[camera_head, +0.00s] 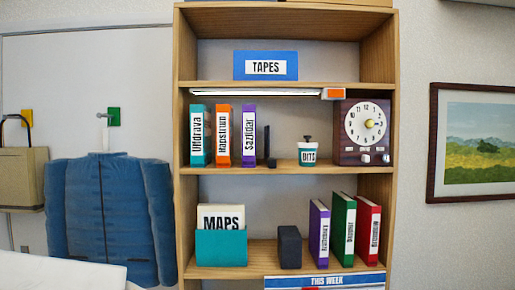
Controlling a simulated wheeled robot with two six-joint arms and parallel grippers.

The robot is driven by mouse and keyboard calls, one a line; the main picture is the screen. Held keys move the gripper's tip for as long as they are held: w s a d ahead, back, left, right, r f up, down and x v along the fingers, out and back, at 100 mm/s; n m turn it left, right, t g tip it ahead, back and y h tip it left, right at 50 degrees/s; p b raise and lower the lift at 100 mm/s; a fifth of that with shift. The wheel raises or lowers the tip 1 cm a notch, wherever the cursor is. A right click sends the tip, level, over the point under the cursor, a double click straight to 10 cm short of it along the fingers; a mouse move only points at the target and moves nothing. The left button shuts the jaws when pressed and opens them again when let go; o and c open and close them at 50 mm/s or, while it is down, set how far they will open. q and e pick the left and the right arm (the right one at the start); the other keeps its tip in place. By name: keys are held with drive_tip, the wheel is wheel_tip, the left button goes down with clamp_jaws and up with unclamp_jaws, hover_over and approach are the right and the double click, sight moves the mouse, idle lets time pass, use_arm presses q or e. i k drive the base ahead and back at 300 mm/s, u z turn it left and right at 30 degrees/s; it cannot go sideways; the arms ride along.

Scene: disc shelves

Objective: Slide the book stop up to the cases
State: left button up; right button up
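Three upright cases, teal (197,136), orange (223,136) and purple (248,136), stand side by side at the left of the middle shelf. A thin black L-shaped book stop (267,144) stands just to the right of the purple case, with a narrow gap between its upright and the case. Its foot lies on the shelf, towards the right and front. On the lower shelf, purple (319,232), green (343,229) and red (368,230) cases stand at the right. A dark grey block (289,247) stands left of them, across a small gap. Neither gripper is in view.
Right of the book stop are a small BITS pot (312,155) and a dark red clock (363,131). A lamp bar (256,92) hangs above the middle shelf. A teal MAPS holder (221,248) stands lower left. A blue jacket (108,218) hangs left of the shelves.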

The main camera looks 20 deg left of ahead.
sight(271, 162)
drive_tip(key=z, duration=1.55)
drive_tip(key=k, duration=1.1)
drive_tip(key=u, duration=1.9)
drive_tip(key=i, duration=0.5)
